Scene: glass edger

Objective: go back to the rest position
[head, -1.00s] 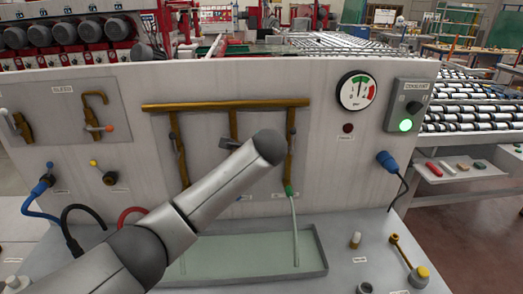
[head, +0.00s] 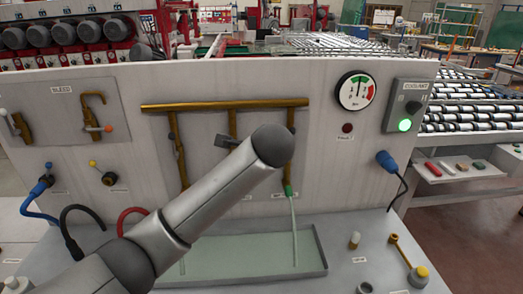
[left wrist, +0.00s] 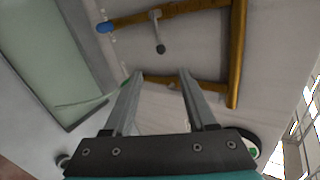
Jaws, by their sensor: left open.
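My left arm comes in from the lower left in the head view and reaches up in front of the grey panel (head: 340,175). Its gripper is hidden there behind the arm. In the left wrist view my left gripper (left wrist: 160,75) is open, with nothing between its fingers. Brass pipes (left wrist: 237,50) and a valve with a grey lever (left wrist: 157,32) lie beyond the fingertips. In the head view the brass manifold (head: 225,105) is partly covered by the arm. My right gripper is in neither view.
A shallow tray (head: 318,262) lies below the panel, with a thin stream or tube (head: 294,232) reaching it from a green-tipped outlet. Hoses (head: 75,212) stand at left.

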